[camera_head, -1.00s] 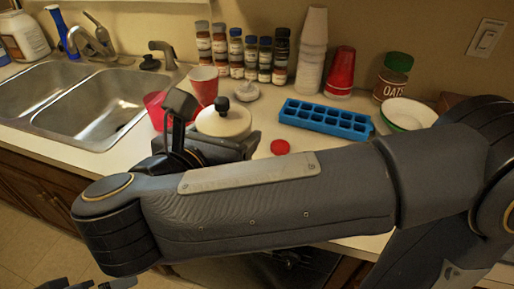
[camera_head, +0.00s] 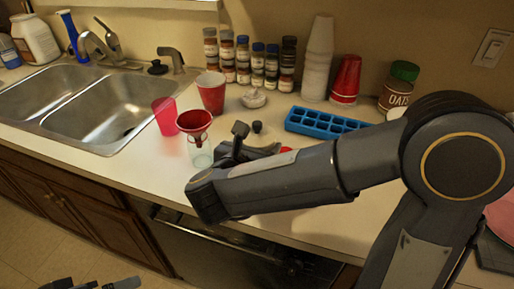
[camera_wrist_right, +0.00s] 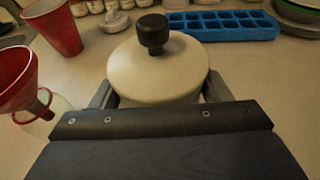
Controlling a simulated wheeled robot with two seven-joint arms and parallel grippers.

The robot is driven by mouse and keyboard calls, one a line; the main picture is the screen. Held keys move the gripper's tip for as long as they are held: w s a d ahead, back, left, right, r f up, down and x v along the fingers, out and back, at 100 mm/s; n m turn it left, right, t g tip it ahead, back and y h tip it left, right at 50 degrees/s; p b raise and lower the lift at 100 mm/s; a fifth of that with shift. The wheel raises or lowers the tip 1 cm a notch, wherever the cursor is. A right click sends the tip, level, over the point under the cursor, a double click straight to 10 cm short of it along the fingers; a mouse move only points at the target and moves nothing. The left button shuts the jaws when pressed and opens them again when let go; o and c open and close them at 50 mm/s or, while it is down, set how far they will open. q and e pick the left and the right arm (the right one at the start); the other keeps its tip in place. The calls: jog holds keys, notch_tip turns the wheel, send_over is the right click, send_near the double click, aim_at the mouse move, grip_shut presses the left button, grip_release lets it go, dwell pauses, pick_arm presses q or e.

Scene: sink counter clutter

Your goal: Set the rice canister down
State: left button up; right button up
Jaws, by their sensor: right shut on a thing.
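The rice canister looks like a cream pot with a domed lid and black knob; in the head view its lid (camera_head: 262,146) shows behind my right arm, and its body is mostly hidden. In the right wrist view the canister (camera_wrist_right: 158,75) is upright between the two fingers of my right gripper (camera_wrist_right: 158,92), which is shut on it. In the head view my right gripper (camera_head: 243,150) is over the counter's front part. Whether the canister's base touches the counter is hidden. My left gripper (camera_head: 92,284) shows only partly at the bottom left edge, away from the counter.
A red funnel (camera_head: 194,121) on a clear jar (camera_head: 201,155) stands close left of the canister, with a pink cup (camera_head: 165,116) and red cup (camera_head: 211,92) beyond. A blue ice tray (camera_head: 322,122) lies behind right. The sink (camera_head: 130,105) is left.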

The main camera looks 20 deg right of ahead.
jog(key=shift+f, duration=0.45)
jog(key=shift+f+b, duration=0.2)
jog(key=shift+b, duration=0.1)
jog(key=o, duration=2)
jog(key=shift+r, duration=0.1)
jog(key=shift+r+p, duration=0.2)
jog(key=shift+p, duration=0.2)
jog(key=b+v, duration=0.1)
jog(key=v, duration=1.1)
jog(key=shift+b, duration=0.3)
